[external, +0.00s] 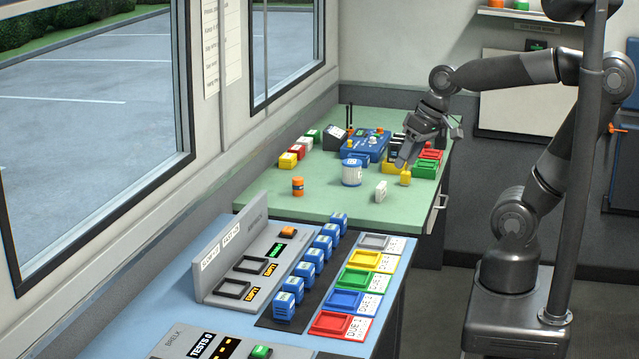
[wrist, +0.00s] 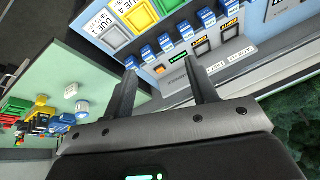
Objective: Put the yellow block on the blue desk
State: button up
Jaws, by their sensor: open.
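A small yellow block (external: 405,177) stands on the green table, near its right side. Another yellow block (external: 287,161) sits at the front of a row of coloured blocks at the table's back left. My gripper (external: 404,162) is above the green table, just over the first yellow block in the picture; whether they touch is unclear. In the wrist view my gripper (wrist: 165,92) has its fingers apart with nothing held between them. The blue desk (external: 180,318) is in the foreground, and it fills the upper part of the wrist view (wrist: 110,48).
The desk carries a control panel (external: 240,285), several blue blocks (external: 307,271) and coloured frames (external: 345,302).

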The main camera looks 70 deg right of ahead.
jog(key=w+d+f+m+t+y, duration=0.1)
jog(key=w+d+f+m, duration=0.2)
jog(key=w+d+m, duration=0.45)
jog(key=w+d+f+m+t+y, duration=0.1)
jog(key=w+d+f+m+y, duration=0.2)
jog(key=d, duration=0.7)
jog(key=w+d+f+m+t, duration=0.1)
jog(key=w+d+f+m, duration=0.25)
jog(key=d+m, duration=0.45)
jog(key=m+t+h, duration=0.6)
jog(key=m, duration=0.9)
send_near(405, 178)
jog(key=shift+s+d, duration=0.2)
jog(key=shift+d, duration=0.35)
jog(key=shift+w+d+f, duration=0.1)
jog(key=shift+w+f, duration=0.05)
jog(key=x, duration=1)
jog(key=shift+w+d+f, duration=0.1)
jog(key=shift+f, duration=0.05)
jog(key=shift+c, duration=0.4)
